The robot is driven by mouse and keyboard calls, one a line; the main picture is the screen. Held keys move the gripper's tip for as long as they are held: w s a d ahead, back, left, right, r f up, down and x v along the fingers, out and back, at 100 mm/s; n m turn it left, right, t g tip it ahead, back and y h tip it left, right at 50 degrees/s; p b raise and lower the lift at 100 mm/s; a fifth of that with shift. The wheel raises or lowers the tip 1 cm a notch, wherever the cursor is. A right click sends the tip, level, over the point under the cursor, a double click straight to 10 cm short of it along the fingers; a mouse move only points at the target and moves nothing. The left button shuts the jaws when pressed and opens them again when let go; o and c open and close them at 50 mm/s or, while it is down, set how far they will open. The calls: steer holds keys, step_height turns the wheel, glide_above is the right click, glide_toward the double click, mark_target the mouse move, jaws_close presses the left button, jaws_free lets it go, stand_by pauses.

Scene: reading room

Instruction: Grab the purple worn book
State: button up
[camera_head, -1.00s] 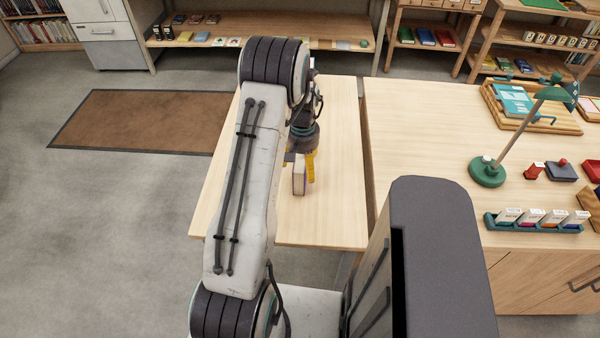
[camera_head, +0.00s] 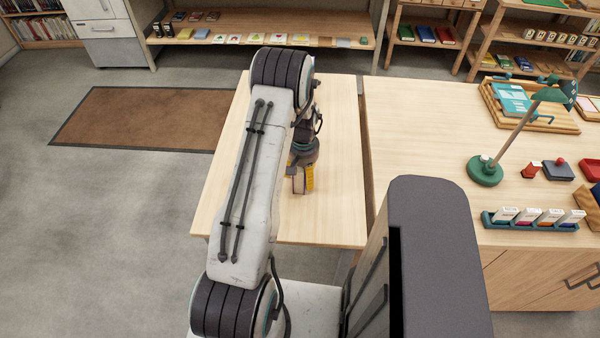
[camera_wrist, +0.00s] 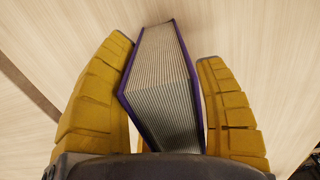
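The purple book (camera_wrist: 162,85) stands on edge on the light wood table, its pages facing the camera in the wrist view. In the head view the book (camera_head: 298,182) shows only in part, hidden by my gripper. My gripper (camera_wrist: 165,65) is around the book, with one yellow finger on each side. Wear on the cover cannot be made out.
The small table (camera_head: 235,180) is otherwise clear around the book. A larger desk (camera_head: 420,130) stands close on the right, with a green lamp (camera_head: 486,170), a tray (camera_head: 515,103) and a card rack (camera_head: 533,221). Shelves line the back.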

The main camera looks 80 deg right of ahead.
steer(key=c, duration=1)
steer(key=shift+r, duration=0.1)
